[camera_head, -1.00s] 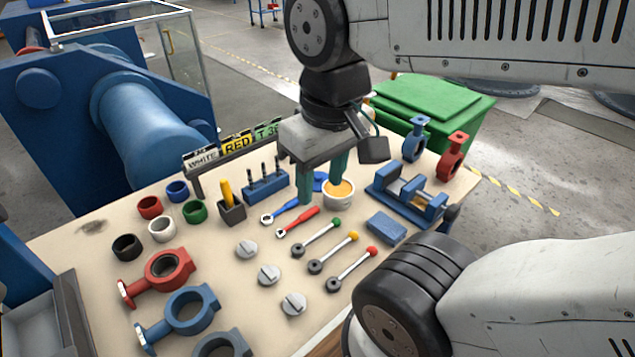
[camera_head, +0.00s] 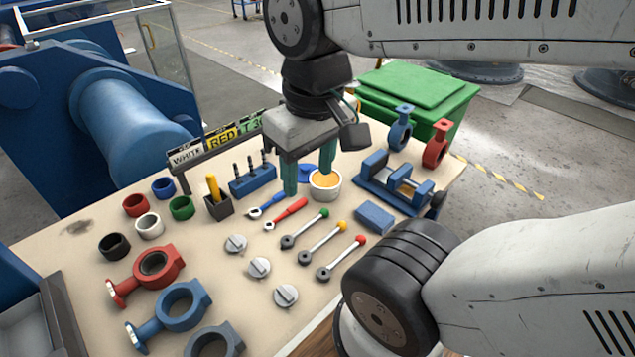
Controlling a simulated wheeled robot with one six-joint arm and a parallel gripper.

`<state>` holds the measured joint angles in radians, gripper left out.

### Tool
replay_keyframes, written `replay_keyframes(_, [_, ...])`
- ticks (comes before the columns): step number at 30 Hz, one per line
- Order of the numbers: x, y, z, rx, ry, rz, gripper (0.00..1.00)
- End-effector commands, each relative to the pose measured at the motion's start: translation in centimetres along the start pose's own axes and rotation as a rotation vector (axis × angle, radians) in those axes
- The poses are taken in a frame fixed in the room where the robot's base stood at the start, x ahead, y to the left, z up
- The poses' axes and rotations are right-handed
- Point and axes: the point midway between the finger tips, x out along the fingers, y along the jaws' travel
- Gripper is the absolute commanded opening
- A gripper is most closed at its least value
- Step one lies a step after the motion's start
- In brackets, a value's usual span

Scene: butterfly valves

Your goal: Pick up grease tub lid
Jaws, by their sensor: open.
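The blue grease tub lid (camera_head: 306,172) lies on the bench, seen between my gripper's two green fingers and partly hidden by them. The white grease tub (camera_head: 325,190) stands uncovered just right of it, with orange-yellow grease inside. My gripper (camera_head: 308,183) points down, open, with one finger left of the lid and the other at its right, in front of the tub's back rim. I see nothing held between the fingers. I cannot tell how far the fingertips are above the bench.
Blue- and red-handled wrenches (camera_head: 285,213) lie close in front of the fingers. A blue tool holder (camera_head: 252,180) is on the left and a blue vise (camera_head: 395,185) on the right. The label rack (camera_head: 215,150) runs behind. Valve bodies and handles crowd the front.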

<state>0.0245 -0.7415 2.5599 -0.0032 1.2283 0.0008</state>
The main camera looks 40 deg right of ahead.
Motion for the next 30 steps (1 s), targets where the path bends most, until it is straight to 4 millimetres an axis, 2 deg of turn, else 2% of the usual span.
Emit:
replay_keyframes(5, [1.9, 1.5, -1.5, 0.075, -0.120, 0.003, 0.52])
replay_keyframes(8, [3.0, 2.8, -3.2, 0.139, -0.175, 0.002, 0.52])
replay_keyframes(14, [5.8, 5.8, -7.3, 0.379, -0.247, 0.014, 0.52])
replay_keyframes(23, [12.1, 11.8, -13.5, 0.904, -0.296, 0.065, 0.52])
replay_keyframes(30, [19.1, 17.8, -18.1, 1.464, -0.274, 0.128, 0.52])
